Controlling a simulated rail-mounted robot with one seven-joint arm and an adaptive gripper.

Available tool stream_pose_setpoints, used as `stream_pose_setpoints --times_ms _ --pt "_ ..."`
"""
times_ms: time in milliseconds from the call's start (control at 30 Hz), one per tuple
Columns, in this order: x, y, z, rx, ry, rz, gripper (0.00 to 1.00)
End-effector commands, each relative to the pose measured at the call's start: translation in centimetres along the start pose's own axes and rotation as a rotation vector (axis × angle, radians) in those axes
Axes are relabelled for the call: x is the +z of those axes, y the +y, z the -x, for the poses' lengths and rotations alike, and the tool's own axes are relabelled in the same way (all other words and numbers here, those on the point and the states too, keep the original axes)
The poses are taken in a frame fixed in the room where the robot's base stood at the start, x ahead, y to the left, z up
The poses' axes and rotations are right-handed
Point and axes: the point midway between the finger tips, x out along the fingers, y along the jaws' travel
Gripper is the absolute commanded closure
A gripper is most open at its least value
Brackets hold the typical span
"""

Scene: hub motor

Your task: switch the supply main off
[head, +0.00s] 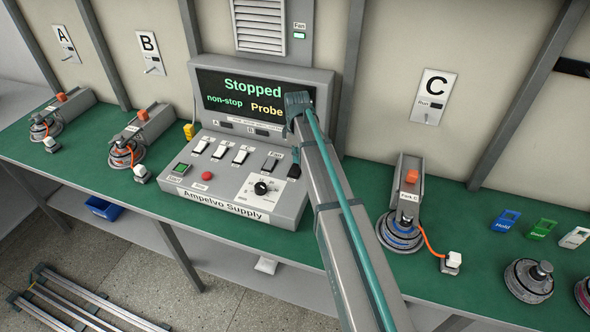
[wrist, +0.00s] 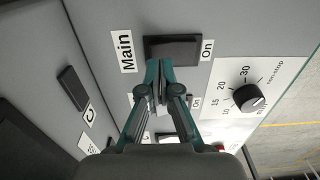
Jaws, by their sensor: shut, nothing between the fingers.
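The supply console (head: 240,205), labelled Ampelvo Supply, stands on the green bench. Its screen (head: 240,95) reads "Stopped", "non-stop" and "Probe". In the wrist view the main switch (wrist: 175,50) is a wide black rocker between the "Main" and "On" labels. My gripper (wrist: 159,68) is shut and empty, with its fingertips at the near edge of this switch. I cannot tell whether they touch it or which way the rocker is tilted. In the head view my arm hides most of my gripper and the console's right side.
A dial (wrist: 249,97) sits to the right of the fingers in the wrist view. White switches (head: 221,152), a green start button (head: 181,168) and a red button (head: 207,176) share the console. Clamped hub motors (head: 400,232) stand on both sides.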

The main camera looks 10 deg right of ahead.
Motion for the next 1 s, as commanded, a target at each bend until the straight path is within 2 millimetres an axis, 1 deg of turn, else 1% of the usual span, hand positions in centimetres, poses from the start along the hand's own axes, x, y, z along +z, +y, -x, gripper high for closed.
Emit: stream_pose_setpoints --times_ms 1000 --pt "0.0 0.0 -1.3 0.0 0.0 0.0 1.0"
